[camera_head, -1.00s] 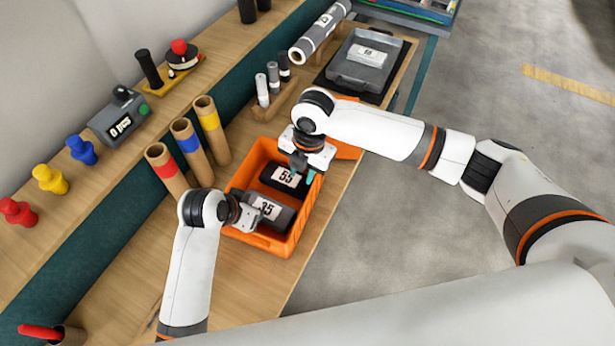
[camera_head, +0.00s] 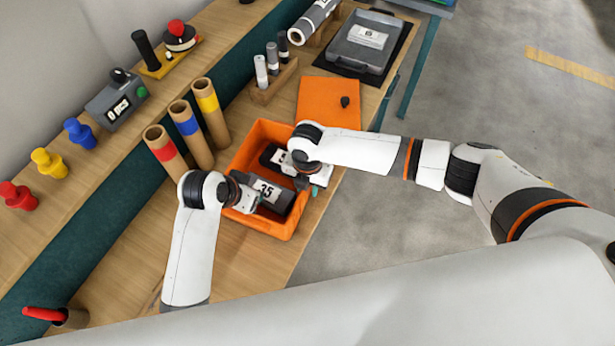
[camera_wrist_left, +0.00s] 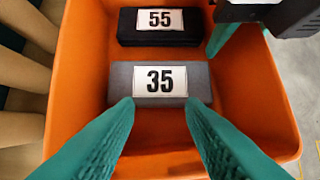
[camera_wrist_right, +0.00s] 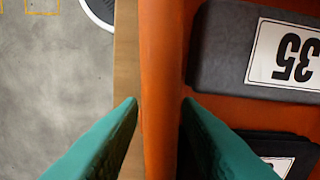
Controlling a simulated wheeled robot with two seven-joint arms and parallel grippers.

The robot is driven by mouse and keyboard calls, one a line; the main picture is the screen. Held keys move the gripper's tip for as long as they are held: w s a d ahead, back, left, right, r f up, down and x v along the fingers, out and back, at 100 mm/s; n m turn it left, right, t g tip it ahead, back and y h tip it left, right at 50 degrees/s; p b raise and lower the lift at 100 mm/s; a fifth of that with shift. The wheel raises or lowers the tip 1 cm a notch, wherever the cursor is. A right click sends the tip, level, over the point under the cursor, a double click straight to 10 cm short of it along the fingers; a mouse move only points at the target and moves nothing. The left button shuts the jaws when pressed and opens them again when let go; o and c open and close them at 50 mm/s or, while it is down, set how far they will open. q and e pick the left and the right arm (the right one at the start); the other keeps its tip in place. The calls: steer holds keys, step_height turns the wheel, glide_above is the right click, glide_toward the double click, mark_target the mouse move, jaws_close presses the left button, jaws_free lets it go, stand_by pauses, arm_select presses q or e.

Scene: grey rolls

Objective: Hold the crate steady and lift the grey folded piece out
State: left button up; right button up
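The orange crate (camera_head: 243,148) stands on the bench; its wall also shows in the right wrist view (camera_wrist_right: 158,60). The grey folded piece (camera_wrist_left: 120,80), labelled 35, lies inside beside a black piece (camera_wrist_left: 126,35) labelled 55. It also shows in the right wrist view (camera_wrist_right: 225,60). My left gripper (camera_wrist_left: 160,103) is open and empty, its fingertips at the near edge of the grey piece; I cannot tell whether they touch it. My right gripper (camera_wrist_right: 160,101) is open, with one finger on each side of the crate wall. My right wrist hides part of the crate in the head view.
Three cardboard tubes (camera_head: 186,128) with coloured bands stand close left of the crate. An orange panel (camera_head: 328,98) with a black knob lies behind it. A grey case (camera_head: 362,45) and a small rack (camera_head: 273,83) of cylinders stand further back. Bare bench lies in front.

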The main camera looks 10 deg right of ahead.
steer(key=shift+f, duration=0.2)
jaws_close()
stand_by(0.6)
